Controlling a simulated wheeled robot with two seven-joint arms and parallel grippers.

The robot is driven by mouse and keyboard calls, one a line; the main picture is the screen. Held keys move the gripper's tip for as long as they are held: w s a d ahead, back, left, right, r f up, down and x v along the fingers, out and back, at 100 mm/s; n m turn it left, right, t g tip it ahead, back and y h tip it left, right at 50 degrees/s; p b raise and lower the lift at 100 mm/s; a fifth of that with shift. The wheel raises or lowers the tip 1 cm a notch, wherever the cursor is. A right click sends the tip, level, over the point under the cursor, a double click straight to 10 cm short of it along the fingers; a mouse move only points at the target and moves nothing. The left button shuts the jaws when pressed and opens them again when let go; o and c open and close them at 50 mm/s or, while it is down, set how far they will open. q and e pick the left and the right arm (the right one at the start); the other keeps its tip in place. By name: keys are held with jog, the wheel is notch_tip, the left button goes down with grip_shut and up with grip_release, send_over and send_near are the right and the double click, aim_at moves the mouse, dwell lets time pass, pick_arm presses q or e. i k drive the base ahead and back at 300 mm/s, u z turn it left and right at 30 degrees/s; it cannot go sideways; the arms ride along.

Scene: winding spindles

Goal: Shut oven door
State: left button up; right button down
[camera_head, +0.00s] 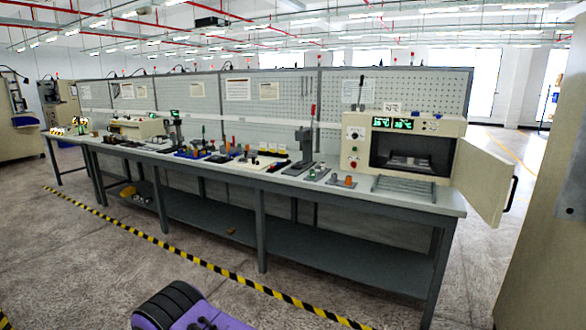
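The oven (354,151) is a cream box at the right end of the long workbench, with green digital displays above a dark chamber. Its door (480,178) is open, swung out to the right past the bench end. A dark handle (510,194) is on the door's outer edge. Some light metal items lie inside the chamber; their details are too small to tell. Neither of my grippers is in view.
The grey workbench (300,186) carries several tools, a press (304,145) and a slatted metal rack (404,187) before the oven. A yellow-black floor stripe (222,271) runs along its front. A beige cabinet edge (540,230) stands at right.

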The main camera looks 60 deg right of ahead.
aim_at(482, 177)
jog(key=z, duration=3.95)
jog(key=i, duration=1.6)
